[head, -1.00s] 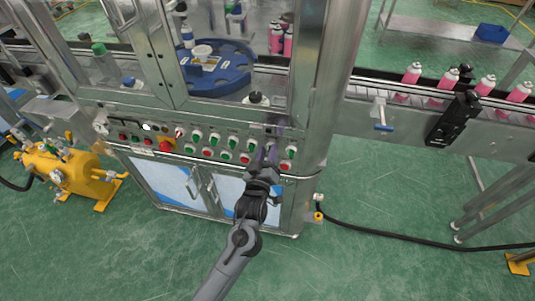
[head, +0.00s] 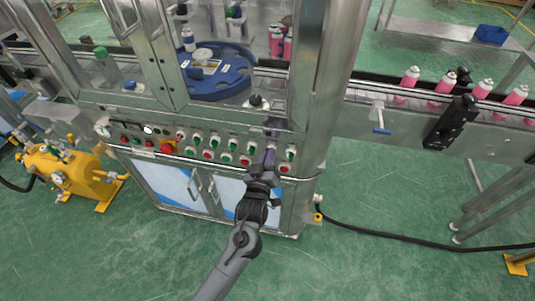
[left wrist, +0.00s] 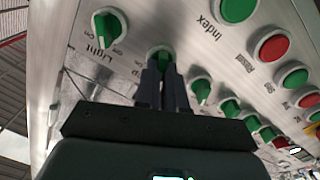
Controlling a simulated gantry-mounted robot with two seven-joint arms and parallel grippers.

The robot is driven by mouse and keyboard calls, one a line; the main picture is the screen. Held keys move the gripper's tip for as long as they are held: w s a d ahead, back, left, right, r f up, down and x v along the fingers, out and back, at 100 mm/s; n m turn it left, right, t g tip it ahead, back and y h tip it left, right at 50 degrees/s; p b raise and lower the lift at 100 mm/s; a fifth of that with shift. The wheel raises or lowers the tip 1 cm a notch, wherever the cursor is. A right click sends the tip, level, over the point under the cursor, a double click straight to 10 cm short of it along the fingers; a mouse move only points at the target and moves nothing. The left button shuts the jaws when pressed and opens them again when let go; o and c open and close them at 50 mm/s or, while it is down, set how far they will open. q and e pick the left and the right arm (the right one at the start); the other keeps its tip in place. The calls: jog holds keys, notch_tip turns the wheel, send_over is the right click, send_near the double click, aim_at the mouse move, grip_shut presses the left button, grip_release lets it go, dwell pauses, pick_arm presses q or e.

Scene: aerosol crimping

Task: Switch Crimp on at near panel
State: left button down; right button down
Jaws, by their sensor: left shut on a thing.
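The near panel (head: 200,150) is a steel face with rows of green and red buttons and knobs. My left gripper (head: 270,153) is at its right part. In the left wrist view my left gripper (left wrist: 164,78) is shut on a green selector knob (left wrist: 160,52), with a finger on each side. The printed label beside this knob is mostly hidden by the fingers; only a "p" shows. Another green knob (left wrist: 108,25), by the word "Light", is to its upper left. The exact angle of the held knob is hard to tell. My right gripper is not in view.
Green and red buttons and more knobs (left wrist: 201,90) lie close around the fingers. A red emergency button (head: 166,147) is at the panel's left. A yellow pump unit (head: 70,170) stands on the floor at left. Pink cans (head: 441,87) line the conveyor at right.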

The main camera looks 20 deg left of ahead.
pick_arm(q)
jog(key=shift+d+m+p, duration=0.2)
jog(key=shift+m+p, duration=2.4)
jog(key=shift+m, duration=0.1)
jog(key=shift+d+m+p, duration=0.2)
jog(key=shift+m+p, duration=2.35)
jog(key=shift+m, duration=0.15)
jog(key=shift+f, duration=0.1)
jog(key=c, duration=1.2)
grip_release()
jog(key=shift+w, duration=0.1)
